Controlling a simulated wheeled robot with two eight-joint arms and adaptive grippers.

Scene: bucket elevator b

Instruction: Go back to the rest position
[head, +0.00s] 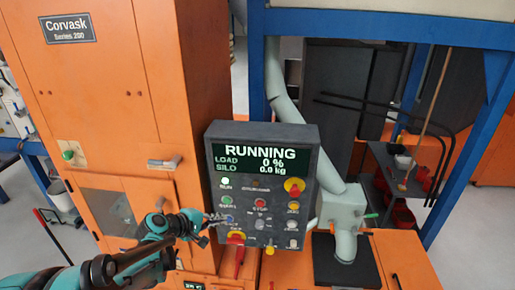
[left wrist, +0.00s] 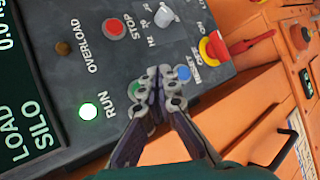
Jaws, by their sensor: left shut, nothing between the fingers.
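My left gripper (head: 216,219) is shut and empty, in front of the lower left of the dark control box (head: 305,149). In the left wrist view its fingertips (left wrist: 158,84) lie together over the panel, between the blue RESET button (left wrist: 183,72) and the partly hidden green button (left wrist: 135,87). I cannot tell whether they touch the panel. The screen (head: 262,159) reads RUNNING, LOAD 0 %, SILO 0.0 kg. The RUN lamp (left wrist: 88,111) glows; the OVERLOAD lamp (left wrist: 62,48) is dark. My right gripper is out of view.
The orange Corvask cabinet (head: 150,90) stands close at left, with a handle (head: 164,163) sticking out. A red-and-yellow switch (left wrist: 213,46) and a red lever (left wrist: 250,43) project near the panel's edge. A grey-green pipe (head: 310,140) and blue posts (head: 465,140) stand behind.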

